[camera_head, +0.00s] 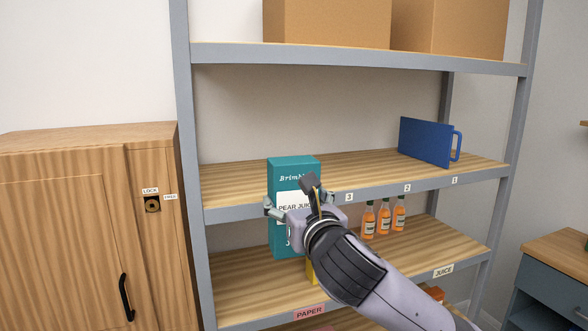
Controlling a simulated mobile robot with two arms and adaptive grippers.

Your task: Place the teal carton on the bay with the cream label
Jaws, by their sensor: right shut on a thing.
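The teal carton (287,168), printed with "Brimble" and "PEAR JUICE", is upright in front of the middle shelf (235,185), overlapping its front edge in the picture. My right gripper (292,212) is shut on the carton, and my gripper and wrist hide part of its lower right side. A cream label (444,270) reading "JUICE" is on the right of the lower shelf's front edge. A pink label (309,312) reading "PAPER" is left of it on the same edge. My left gripper is not in view.
Several orange bottles (384,221) stand on the lower shelf (245,275). A yellow thing (311,270) there is mostly hidden. A wooden cabinet (65,230) is left of the rack.

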